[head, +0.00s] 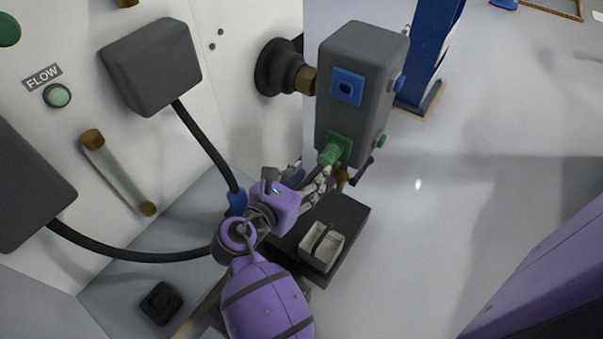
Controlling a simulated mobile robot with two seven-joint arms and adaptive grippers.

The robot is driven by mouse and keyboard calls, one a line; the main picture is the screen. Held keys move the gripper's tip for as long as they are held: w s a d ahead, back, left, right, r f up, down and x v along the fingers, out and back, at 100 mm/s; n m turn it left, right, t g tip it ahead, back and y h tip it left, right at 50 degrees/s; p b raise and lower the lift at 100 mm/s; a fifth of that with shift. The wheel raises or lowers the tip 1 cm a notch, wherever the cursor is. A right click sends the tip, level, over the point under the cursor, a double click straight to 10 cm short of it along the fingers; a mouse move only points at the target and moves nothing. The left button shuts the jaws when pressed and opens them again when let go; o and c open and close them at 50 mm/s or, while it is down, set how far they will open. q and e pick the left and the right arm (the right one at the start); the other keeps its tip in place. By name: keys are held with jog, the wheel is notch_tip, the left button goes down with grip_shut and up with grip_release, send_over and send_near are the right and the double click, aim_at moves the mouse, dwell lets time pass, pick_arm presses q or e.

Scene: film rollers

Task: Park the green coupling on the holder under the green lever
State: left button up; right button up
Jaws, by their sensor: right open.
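The green coupling (329,155) is at the lower front of a grey box (344,115), against a green square plate (342,142). Whether it is fully seated there I cannot tell. A small green knob (381,141) shows on the box's right side; I cannot tell if it is the green lever. My right gripper (322,176) is open, just below the coupling and close to it; whether they touch is unclear. My purple wrist hides what is behind it, including any hose on the coupling. My left gripper is not in view.
A blue square port (347,88) is above the green plate. A dark block with a pale tray (321,247) stands below my gripper. A black hose (205,146) with a blue coupling (236,201) hangs to the left. Open floor lies to the right.

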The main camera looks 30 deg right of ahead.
aim_at(319, 164)
jog(key=shift+w+d+r, duration=0.15)
jog(key=shift+w+d, duration=0.2)
jog(key=shift+d, duration=0.15)
jog(key=b+x, duration=0.1)
jog(key=x, duration=0.4)
jog(key=shift+w+d, duration=0.15)
jog(key=shift+d, duration=0.15)
jog(key=shift+w+d+f, duration=0.1)
jog(key=shift+d+f, duration=0.1)
jog(key=shift+f, duration=0.05)
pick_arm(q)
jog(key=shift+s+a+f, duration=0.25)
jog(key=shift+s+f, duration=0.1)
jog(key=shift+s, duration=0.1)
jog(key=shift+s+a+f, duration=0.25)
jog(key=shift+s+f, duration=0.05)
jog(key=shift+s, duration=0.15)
pick_arm(e)
jog(key=shift+w+d, duration=0.1)
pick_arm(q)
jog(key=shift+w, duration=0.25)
pick_arm(e)
jog(key=shift+c, duration=0.4)
grip_shut()
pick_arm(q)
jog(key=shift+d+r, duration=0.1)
pick_arm(e)
jog(key=shift+a, duration=0.25)
